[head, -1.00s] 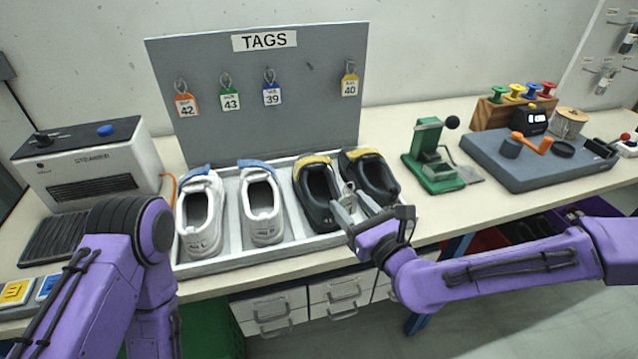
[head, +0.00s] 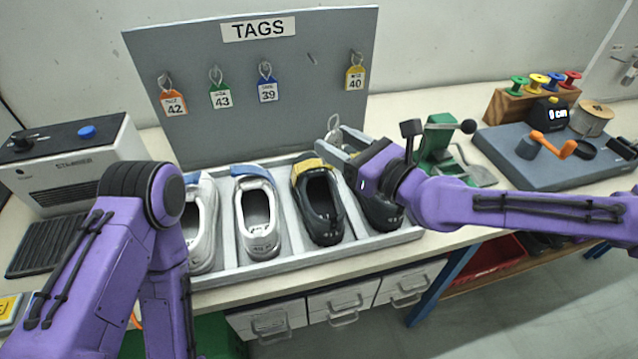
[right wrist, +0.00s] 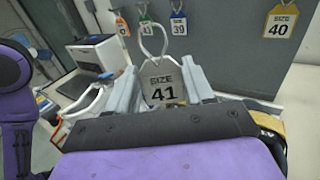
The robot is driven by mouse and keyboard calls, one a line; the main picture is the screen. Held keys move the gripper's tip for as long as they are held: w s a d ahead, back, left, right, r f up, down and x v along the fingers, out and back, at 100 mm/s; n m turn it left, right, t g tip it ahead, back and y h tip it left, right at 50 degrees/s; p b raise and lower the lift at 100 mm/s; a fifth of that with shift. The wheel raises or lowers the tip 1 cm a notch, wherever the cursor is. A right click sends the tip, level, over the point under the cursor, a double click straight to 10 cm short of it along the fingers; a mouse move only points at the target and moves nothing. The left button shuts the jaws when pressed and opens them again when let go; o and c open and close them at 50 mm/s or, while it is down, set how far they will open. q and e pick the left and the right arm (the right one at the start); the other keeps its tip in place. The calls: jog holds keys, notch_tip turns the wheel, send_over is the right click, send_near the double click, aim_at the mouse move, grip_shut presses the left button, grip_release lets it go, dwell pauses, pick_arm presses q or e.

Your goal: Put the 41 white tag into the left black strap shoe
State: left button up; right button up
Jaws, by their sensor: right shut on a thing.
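My right gripper (head: 336,146) is shut on the 41 white tag (right wrist: 162,84), which stands upright between the fingers in the right wrist view with its metal loop on top. In the head view only the tag's loop (head: 333,124) shows clearly. The left black strap shoe (head: 319,208), with a yellow strap, sits in the tray with its opening visible. The gripper is above the far ends of the black shoes, apart from the left one's opening. The right black shoe (head: 382,212) is partly hidden by my right gripper. My left gripper is out of view.
Two white shoes with blue straps (head: 257,215) share the grey tray (head: 300,260). Behind it stands the TAGS board (head: 310,110) with tags 42, 43, 39 and 40 hanging. A green press (head: 450,150) stands right of the tray. My left arm covers the tray's left end.

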jog(key=shift+f+b, duration=0.3)
jog(key=shift+f, duration=0.15)
jog(key=f+b, duration=0.2)
jog(key=f, duration=0.1)
jog(key=f+b, duration=0.1)
jog(key=shift+s+d+f+b, duration=0.15)
jog(key=shift+s+f+b, duration=0.15)
jog(key=shift+f+b, duration=0.05)
jog(key=o, duration=1)
jog(key=shift+o, duration=0.5)
jog(key=shift+d, duration=0.1)
